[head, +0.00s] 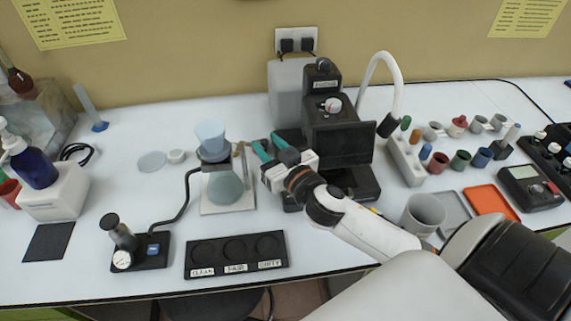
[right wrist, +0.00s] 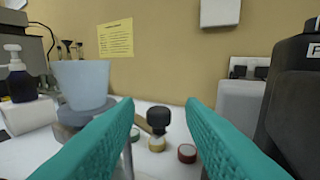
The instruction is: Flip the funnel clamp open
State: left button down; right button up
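The pale blue funnel (head: 211,136) sits upright above a glass flask (head: 225,188) on a light stand base (head: 243,205). In the right wrist view the funnel cup (right wrist: 83,84) is at the left, beyond the left finger, with a grey collar below it. The clamp is too small and partly hidden to make out clearly at the funnel's neck. My right gripper (head: 270,147) is open and empty, just right of the funnel and apart from it. Its teal fingers are spread wide in the right wrist view (right wrist: 162,125). My left gripper is not in view.
A dark machine (head: 338,140) stands close right of my right gripper. A dark-knobbed tool (right wrist: 158,120) and a red-topped piece (right wrist: 187,153) show between the fingers.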

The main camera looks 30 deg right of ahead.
jog(key=s+b, duration=0.2)
jog(key=s, duration=0.6)
jog(key=shift+s, duration=0.15)
